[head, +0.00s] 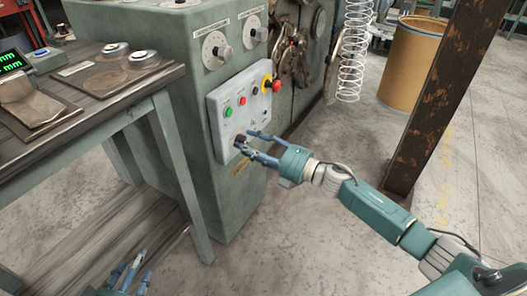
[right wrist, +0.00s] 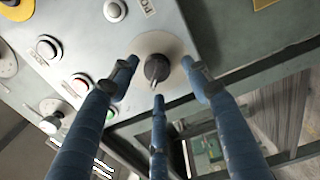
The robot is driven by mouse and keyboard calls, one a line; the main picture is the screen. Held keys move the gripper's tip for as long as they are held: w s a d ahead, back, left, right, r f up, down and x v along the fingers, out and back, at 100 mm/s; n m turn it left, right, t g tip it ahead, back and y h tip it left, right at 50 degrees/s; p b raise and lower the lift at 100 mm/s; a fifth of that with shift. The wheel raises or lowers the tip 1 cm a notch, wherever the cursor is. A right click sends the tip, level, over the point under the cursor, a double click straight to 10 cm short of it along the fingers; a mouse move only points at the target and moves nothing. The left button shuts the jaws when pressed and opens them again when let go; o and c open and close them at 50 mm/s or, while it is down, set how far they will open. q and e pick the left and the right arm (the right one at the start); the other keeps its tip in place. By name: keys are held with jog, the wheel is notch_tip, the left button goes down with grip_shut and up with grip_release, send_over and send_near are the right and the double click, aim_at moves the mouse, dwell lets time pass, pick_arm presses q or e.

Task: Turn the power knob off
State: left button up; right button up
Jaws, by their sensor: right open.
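The power knob is a small dark knob on a pale round plate low on the grey control panel (head: 222,93). In the right wrist view the knob (right wrist: 157,68) is near the middle, its lower tip pale. My right gripper (head: 249,141) is open in front of it, its fingers spread around the knob. In the right wrist view my right gripper (right wrist: 159,76) has one finger on each side of the knob and one below; I cannot tell whether any touches it. My left gripper (head: 131,265) is low at the left, empty, its fingers apart and partly cut off by the frame.
The panel also carries a green button (head: 228,112), a red button (head: 242,101) and a red-and-yellow emergency stop (head: 268,81). Larger dials (head: 216,50) sit above on the green cabinet. A workbench (head: 105,85) stands left; a rusty post (head: 440,95) stands right.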

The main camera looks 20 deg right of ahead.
jog(key=v, duration=1.1)
jog(key=shift+a, duration=0.15)
